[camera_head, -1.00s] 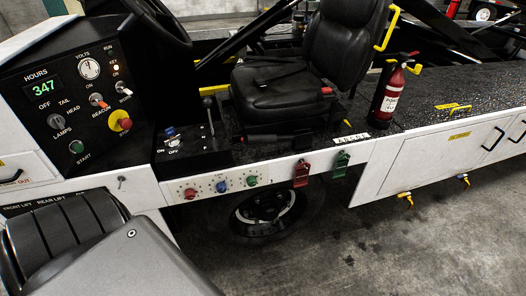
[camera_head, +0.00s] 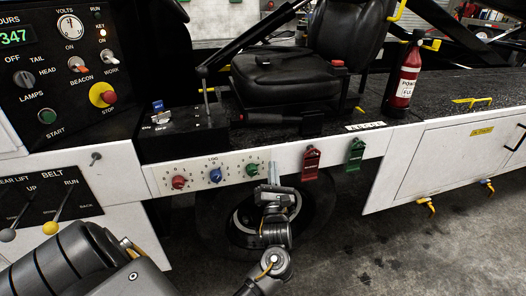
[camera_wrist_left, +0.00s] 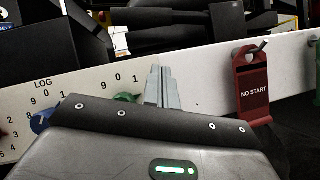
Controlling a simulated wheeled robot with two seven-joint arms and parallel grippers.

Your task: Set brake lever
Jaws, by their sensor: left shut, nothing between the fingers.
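A black lever (camera_head: 262,118) with a red end lies low along the front of the seat base; I cannot tell for sure that it is the brake lever. My left gripper (camera_head: 273,172) is shut and empty, pointing up at the white side panel, below the seat and just right of the green knob (camera_head: 251,169). In the left wrist view the closed fingers (camera_wrist_left: 160,84) stand before the panel. My right gripper is out of view.
Red (camera_head: 311,163) and green (camera_head: 355,154) tags hang on the panel right of my gripper. Red and blue knobs sit to its left. A seat (camera_head: 285,80) and a fire extinguisher (camera_head: 404,78) stand above the deck. A wheel is below. Dashboard switches are at left.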

